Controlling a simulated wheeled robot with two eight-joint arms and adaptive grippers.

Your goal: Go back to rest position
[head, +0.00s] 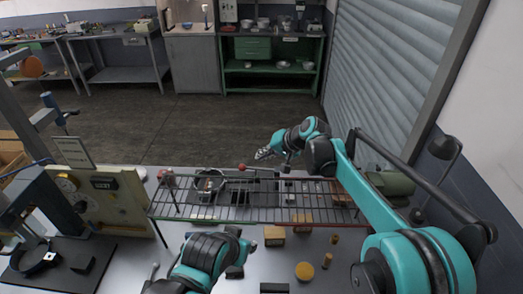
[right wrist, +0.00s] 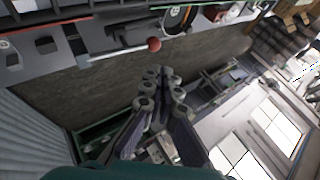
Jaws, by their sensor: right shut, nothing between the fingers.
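My right gripper (head: 264,153) is stretched out beyond the far side of the table, to the right of a red ball knob (head: 241,167). It is shut and empty; its closed fingers also show in the right wrist view (right wrist: 162,85). My left gripper (head: 236,268) is low over the near part of the table, close to the bottom edge of the head view. It is partly hidden by its own wrist, and its fingers are not clear.
A wire rack (head: 260,214) spans the table. Behind it is a round metal item (head: 208,183). Small blocks (head: 274,232) and a yellow round piece (head: 304,271) lie in front. A machine panel (head: 105,200) stands at left. Beyond the table, the floor (head: 200,125) is clear.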

